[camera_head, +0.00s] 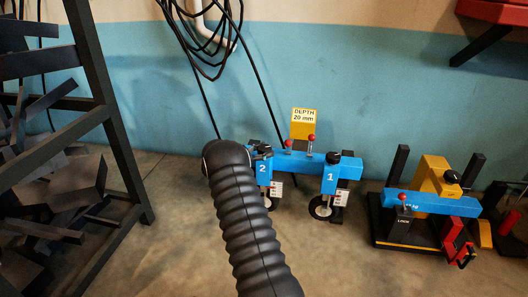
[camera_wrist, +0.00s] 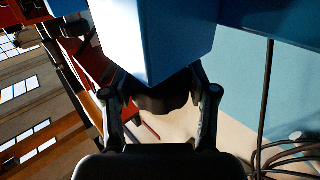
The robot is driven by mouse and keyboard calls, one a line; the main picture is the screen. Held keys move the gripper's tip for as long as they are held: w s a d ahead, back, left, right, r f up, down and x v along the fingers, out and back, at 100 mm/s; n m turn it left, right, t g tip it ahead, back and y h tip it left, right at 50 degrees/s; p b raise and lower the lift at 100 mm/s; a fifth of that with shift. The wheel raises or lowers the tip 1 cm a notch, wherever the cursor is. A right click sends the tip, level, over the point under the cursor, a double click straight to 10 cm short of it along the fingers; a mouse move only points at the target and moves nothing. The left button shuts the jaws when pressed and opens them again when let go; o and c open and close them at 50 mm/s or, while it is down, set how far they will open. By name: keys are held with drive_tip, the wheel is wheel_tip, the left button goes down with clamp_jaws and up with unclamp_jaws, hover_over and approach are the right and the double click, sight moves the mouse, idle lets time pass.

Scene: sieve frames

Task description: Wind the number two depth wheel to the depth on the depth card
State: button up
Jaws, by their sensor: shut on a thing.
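The depth card (camera_head: 303,116) above the blue toolbar (camera_head: 306,162) reads "DEPTH 20 mm". Blue unit number two (camera_head: 263,171) is on the bar's left end, marked "2". Its white scale (camera_head: 276,188) is too small to read. Its ground wheel is partly hidden behind my arm. In the wrist view, my gripper (camera_wrist: 163,94) is shut on the dark round depth-wheel knob (camera_wrist: 161,100), a finger on each side. The blue post of the unit (camera_wrist: 158,40) rises beyond it. In the head view my ribbed black arm hides most of the gripper.
Unit number one (camera_head: 330,180) stands to the right with its own black knob (camera_head: 333,157) and ground wheel (camera_head: 320,207). Red-tipped levers stand on the bar. A yellow and blue machine (camera_head: 430,203) is further right. A dark rack (camera_head: 112,130) stands left. Cables (camera_head: 210,35) hang behind.

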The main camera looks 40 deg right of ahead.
drive_tip(key=o, duration=1.2)
drive_tip(key=shift+d+r, duration=0.1)
drive_tip(key=shift+r, duration=0.05)
drive_tip(key=shift+w+a, duration=0.25)
drive_tip(key=shift+a, duration=1.65)
drive_tip(key=shift+w+a, duration=0.2)
drive_tip(key=shift+a, duration=1.7)
